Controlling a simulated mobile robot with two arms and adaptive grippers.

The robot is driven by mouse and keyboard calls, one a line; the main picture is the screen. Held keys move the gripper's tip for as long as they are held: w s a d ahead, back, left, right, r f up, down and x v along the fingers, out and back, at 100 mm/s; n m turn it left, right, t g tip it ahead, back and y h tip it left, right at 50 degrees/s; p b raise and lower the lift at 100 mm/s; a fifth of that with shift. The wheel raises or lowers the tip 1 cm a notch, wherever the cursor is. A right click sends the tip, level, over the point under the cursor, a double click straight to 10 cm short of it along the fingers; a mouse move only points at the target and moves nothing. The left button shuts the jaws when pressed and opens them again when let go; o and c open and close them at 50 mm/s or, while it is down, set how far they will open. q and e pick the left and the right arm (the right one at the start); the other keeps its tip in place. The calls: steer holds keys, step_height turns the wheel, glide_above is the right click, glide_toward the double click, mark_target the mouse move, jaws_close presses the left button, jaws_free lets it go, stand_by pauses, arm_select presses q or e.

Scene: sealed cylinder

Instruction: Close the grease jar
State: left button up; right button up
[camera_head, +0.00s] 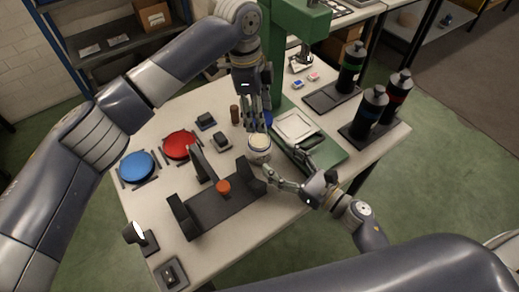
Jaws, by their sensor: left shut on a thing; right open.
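The grease jar (260,147) is a small pale round jar with a cream-coloured top, near the middle of the table. My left gripper (257,125) points down over its far side, shut, with its fingertips at the jar's far rim. The fingers hide part of that rim, so the exact contact is unclear. A blue piece (269,118) shows just behind the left fingers; I cannot tell whether it is a lid or whether they touch it. My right gripper (268,175) is open and empty, low at the near side of the jar.
A dark fixture (215,211) with an orange knob (223,187) stands left of my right gripper. Blue (137,166) and red (180,145) discs lie further left. A green press (287,65) stands behind, with dark bottles (370,106) at right. Small dark blocks (221,142) lie nearby.

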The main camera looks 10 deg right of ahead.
steer(key=x, duration=0.5)
steer(key=shift+w+a, duration=0.2)
steer(key=shift+w, duration=0.15)
steer(key=c, duration=1.3)
arm_select(q)
glide_above(258, 140)
steer(key=shift+w+f, duration=0.1)
steer(key=shift+f, duration=2.45)
